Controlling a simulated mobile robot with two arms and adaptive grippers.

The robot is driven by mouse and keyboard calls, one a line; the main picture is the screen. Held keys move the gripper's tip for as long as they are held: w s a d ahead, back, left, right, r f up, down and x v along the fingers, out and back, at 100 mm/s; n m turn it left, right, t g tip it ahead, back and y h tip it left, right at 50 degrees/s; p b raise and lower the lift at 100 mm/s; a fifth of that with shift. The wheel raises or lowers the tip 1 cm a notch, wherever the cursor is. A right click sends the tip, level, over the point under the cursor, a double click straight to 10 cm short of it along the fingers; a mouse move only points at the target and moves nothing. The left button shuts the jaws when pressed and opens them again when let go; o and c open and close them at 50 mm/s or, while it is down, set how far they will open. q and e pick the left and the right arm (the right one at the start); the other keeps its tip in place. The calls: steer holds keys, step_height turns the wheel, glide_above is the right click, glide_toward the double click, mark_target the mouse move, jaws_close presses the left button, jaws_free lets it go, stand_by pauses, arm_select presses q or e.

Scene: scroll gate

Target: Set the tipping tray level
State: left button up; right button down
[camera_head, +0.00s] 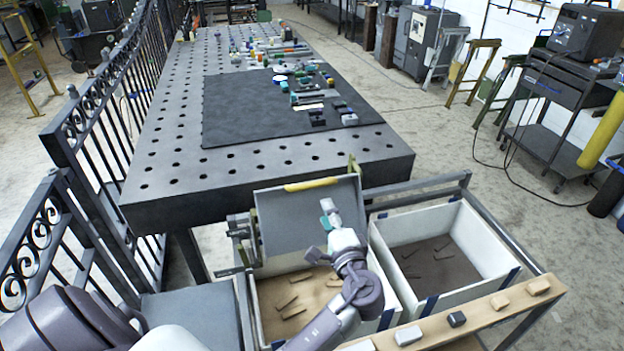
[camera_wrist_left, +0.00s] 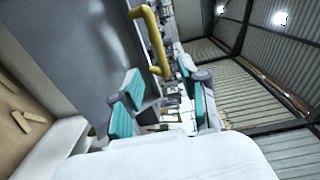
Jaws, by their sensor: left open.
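The tipping tray (camera_head: 300,222) is a grey panel standing steeply tilted above the back of the left bin. A yellow bar handle (camera_head: 311,184) runs along its upper edge. In the left wrist view the tray (camera_wrist_left: 75,45) fills the left, and the handle (camera_wrist_left: 150,38) lies ahead of the fingertips. My left gripper (camera_head: 328,213) is in front of the tray's face, below and a little right of the handle. In the left wrist view its teal-padded fingers (camera_wrist_left: 160,78) are apart with nothing between them. My right gripper does not show.
A wooden ledge (camera_head: 480,315) with several small blocks runs along the front right. The perforated table (camera_head: 165,150) stands behind the tray. A scroll gate (camera_head: 100,100) stands at left.

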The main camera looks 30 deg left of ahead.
mark_target(314, 186)
arm_select(q)
steer(key=p+x, duration=0.2)
steer(key=x, duration=0.9)
steer(key=shift+a+p, duration=0.2)
steer(key=shift+p, duration=0.15)
steer(key=shift+w+a+f, duration=0.2)
steer(key=shift+w+a, duration=0.15)
steer(key=shift+a, duration=0.05)
jaws_close()
